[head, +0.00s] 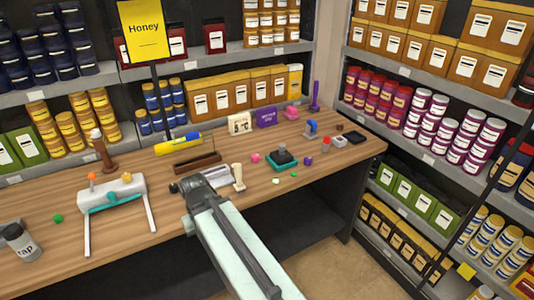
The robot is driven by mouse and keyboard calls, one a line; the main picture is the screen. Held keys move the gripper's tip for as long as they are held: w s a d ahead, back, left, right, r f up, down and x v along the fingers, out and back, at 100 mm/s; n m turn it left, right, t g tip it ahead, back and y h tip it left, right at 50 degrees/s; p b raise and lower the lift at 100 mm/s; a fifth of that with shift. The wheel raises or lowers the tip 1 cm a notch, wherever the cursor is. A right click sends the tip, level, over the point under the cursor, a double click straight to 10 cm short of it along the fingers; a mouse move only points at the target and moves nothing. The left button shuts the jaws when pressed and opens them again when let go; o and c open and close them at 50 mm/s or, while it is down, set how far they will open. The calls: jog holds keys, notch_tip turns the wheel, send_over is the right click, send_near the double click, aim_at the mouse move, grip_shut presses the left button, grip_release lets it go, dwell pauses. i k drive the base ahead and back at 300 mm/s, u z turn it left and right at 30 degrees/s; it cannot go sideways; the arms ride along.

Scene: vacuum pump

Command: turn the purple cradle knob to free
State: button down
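I cannot make out for certain which part is the purple cradle knob. A small purple block (308,161) lies on the bench to the right of a black knob-shaped piece on a teal base (283,157). A tall purple piece (315,97) stands at the back of the bench. A purple box-like piece with a pale label (265,117) stands left of it. My arm reaches in from the bottom edge, and my gripper (183,186) is at its far end over the bench's front part, left of and apart from these purple things. Its fingers are small and partly hidden, so their opening is unclear.
A grey-silver block (205,177) and a cream post (238,177) are close to my gripper. A yellow Honey sign (145,30) rises behind. Stocked shelves line the back and right.

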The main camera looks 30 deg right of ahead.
aim_at(308, 161)
jog(key=z, duration=1.55)
jog(key=k, duration=0.85)
jog(key=u, duration=0.25)
jog(key=i, duration=1.5)
jog(key=z, duration=0.05)
